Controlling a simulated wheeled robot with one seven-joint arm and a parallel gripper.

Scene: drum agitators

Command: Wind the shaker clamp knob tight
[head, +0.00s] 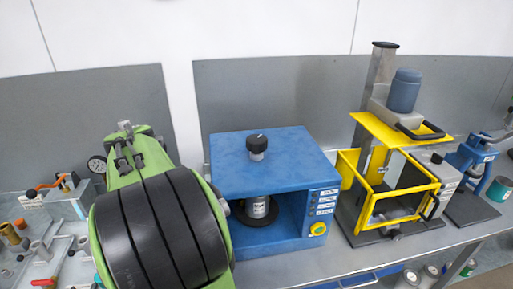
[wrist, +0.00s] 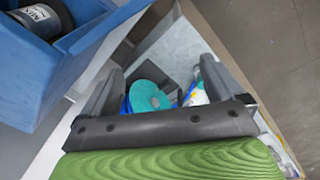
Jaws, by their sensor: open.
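The blue shaker box (head: 232,153) stands on the bench in the middle of the head view. Its black clamp knob (head: 257,145) stands upright on top, with a small white mark on its face. A dark can with a pale label (head: 258,207) stands on a round dark plate inside the open front. In the wrist view the box (wrist: 22,75) and can (wrist: 40,18) show at the upper left; the knob is out of that view. My gripper (wrist: 162,68) is open and empty, with its fingers apart and clear of the knob. My arm hides it in the head view.
A yellow-framed machine (head: 395,175) with a grey-blue motor stands close right of the box. A blue press (head: 470,165) is farther right. Valves and fittings (head: 45,235) lie at the left. A teal round lid (wrist: 148,96) shows low beyond my fingers. Space above the knob is clear.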

